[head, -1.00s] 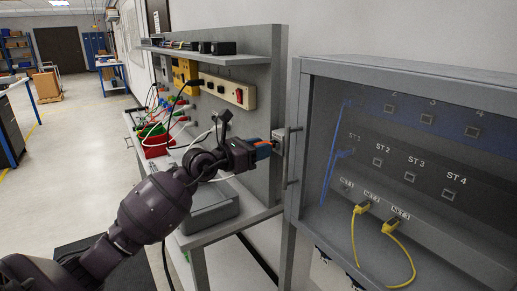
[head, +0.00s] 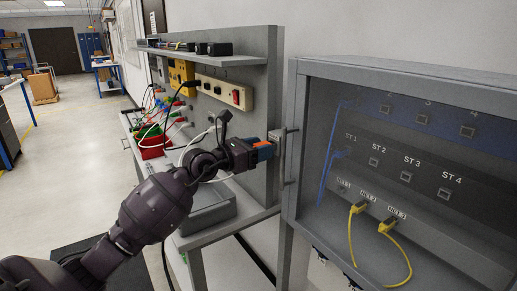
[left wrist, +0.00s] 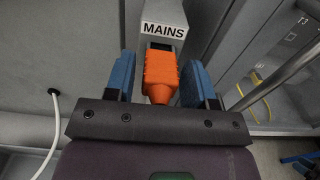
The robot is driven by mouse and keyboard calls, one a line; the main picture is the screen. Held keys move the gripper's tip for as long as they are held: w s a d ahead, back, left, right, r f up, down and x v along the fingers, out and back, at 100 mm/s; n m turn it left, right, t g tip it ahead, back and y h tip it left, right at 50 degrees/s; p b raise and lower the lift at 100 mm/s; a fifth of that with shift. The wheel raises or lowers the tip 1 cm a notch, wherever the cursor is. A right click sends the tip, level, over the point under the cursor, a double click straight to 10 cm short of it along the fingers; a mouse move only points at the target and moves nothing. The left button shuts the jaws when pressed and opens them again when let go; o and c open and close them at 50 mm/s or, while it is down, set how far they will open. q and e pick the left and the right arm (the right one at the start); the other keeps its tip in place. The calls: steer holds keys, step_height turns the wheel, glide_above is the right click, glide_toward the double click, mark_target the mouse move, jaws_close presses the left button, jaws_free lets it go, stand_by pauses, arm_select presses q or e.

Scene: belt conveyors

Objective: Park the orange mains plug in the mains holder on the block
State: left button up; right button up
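The orange mains plug (left wrist: 161,75) stands between the blue fingers of my left gripper (left wrist: 158,80) in the left wrist view. Thin gaps show between the plug and the fingers, so the gripper looks open around it. The plug's front end meets the dark opening of the grey mains holder (left wrist: 172,14), labelled MAINS. How deep it sits is hard to tell. In the head view my left gripper (head: 263,150) is right at the holder block (head: 278,139), with the orange plug partly hidden by the fingers. My right gripper is not in view.
A grey cabinet (head: 390,66) with yellow cables (head: 358,208) stands close on the right, its bar handle (head: 289,158) near the holder. Behind my arm is a bench with a power strip (head: 224,91), a red bin (head: 152,150) and several leads. Open floor lies left.

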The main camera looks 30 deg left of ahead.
arm_select(q)
steer(key=shift+o, duration=0.7)
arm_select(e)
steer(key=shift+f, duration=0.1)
arm_select(q)
steer(key=v, duration=1.1)
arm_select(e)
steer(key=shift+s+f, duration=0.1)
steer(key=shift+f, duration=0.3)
arm_select(q)
steer(key=shift+w+f, duration=0.1)
